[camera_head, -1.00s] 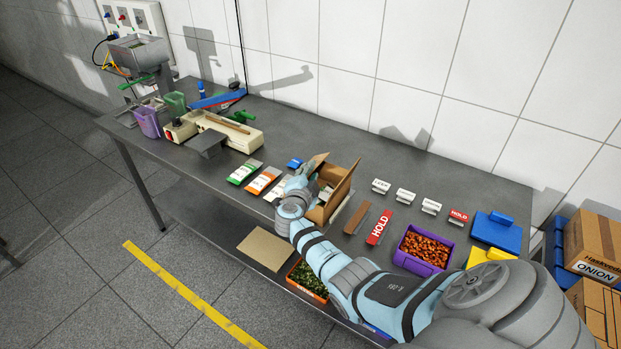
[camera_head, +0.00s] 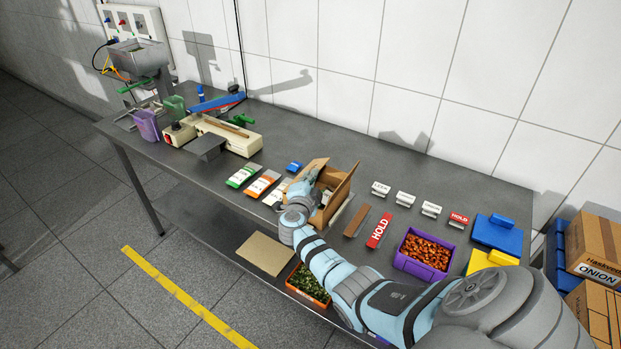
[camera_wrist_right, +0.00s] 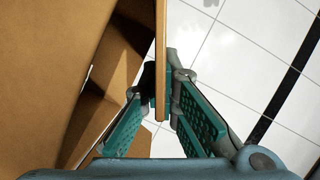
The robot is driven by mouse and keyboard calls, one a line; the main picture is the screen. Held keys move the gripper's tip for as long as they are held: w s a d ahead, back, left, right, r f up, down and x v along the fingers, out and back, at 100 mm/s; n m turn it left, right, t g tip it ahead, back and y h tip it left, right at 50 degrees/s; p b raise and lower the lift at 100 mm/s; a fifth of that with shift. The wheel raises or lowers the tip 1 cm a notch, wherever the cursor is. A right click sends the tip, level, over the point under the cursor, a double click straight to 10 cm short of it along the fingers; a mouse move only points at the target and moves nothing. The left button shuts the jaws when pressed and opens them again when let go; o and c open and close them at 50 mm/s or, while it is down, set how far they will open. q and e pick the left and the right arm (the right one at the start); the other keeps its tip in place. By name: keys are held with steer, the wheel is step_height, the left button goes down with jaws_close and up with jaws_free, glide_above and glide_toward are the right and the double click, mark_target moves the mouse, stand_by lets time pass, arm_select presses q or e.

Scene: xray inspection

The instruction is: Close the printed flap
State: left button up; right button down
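The open cardboard box (camera_head: 341,196) stands near the front of the table in the head view, with a raised flap (camera_head: 314,171) on its left side. My right gripper (camera_head: 308,186) is at that flap; its fingers are largely hidden in the head view. In the right wrist view a cardboard flap (camera_wrist_right: 161,60) stands edge-on between the two fingers of my right gripper (camera_wrist_right: 162,82). The fingers are apart, with a gap beside the flap. Any printing on the flap is not readable. My left gripper is not in view.
Left of the box lie several packets (camera_head: 263,183). To its right are a brown strip (camera_head: 357,220), a red HOLD sign (camera_head: 379,229) and a purple crate (camera_head: 424,253). An orange crate (camera_head: 308,284) is partly behind my arm. The wall is behind the table.

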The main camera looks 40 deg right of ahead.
steer(key=c, duration=1.8)
jaws_free()
steer(key=shift+c, duration=0.2)
steer(key=v, duration=1.2)
steer(key=shift+f, duration=0.1)
steer(key=shift+c, duration=0.4)
